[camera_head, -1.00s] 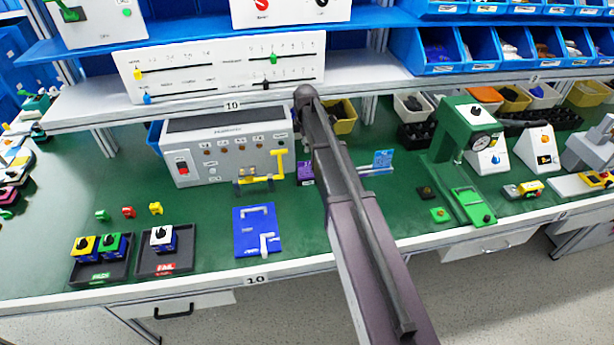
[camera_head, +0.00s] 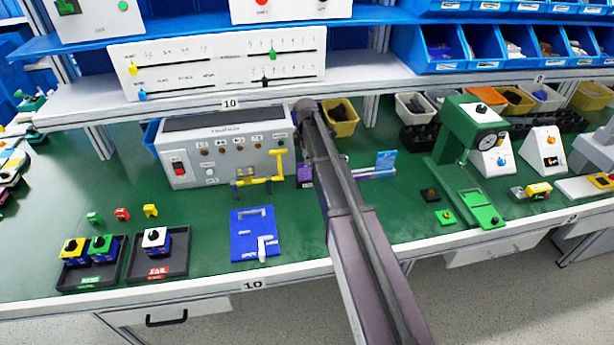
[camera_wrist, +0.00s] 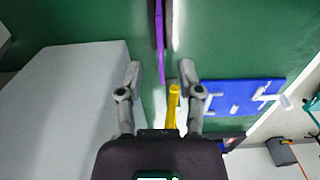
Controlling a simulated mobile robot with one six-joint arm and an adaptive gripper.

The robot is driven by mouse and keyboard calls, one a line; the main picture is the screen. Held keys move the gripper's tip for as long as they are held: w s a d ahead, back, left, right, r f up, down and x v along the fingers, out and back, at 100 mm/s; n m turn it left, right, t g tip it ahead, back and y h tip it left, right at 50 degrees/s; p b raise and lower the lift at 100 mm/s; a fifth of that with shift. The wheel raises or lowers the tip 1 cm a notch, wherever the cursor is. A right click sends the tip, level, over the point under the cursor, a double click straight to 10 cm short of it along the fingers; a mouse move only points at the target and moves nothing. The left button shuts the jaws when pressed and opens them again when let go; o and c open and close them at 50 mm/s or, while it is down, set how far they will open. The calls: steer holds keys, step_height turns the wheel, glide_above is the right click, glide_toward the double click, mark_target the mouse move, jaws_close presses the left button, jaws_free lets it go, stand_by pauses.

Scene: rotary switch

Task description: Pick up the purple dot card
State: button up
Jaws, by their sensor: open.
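The purple card (camera_head: 305,173) stands on the green bench beside the right end of the grey test box, partly hidden by my arm in the head view. In the wrist view the purple card (camera_wrist: 160,40) shows edge-on as a thin upright strip, its lower end between my fingertips. My gripper (camera_wrist: 161,72) is open with a finger on either side of that line. I cannot tell whether either finger touches the card. Its dot is not visible. My gripper is hidden behind my arm in the head view.
The grey test box (camera_head: 220,155) with a yellow handle (camera_head: 278,165) stands left of the card; the yellow bar (camera_wrist: 172,105) shows between my fingers. A blue plate (camera_head: 254,235) lies in front. A blue card (camera_head: 385,161) stands to the right. A shelf (camera_head: 230,100) overhangs behind.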

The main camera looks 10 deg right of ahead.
mark_target(306, 168)
steer(key=shift+f, duration=0.1)
steer(key=shift+f+b, duration=2.5)
steer(key=shift+b, duration=0.15)
jaws_close()
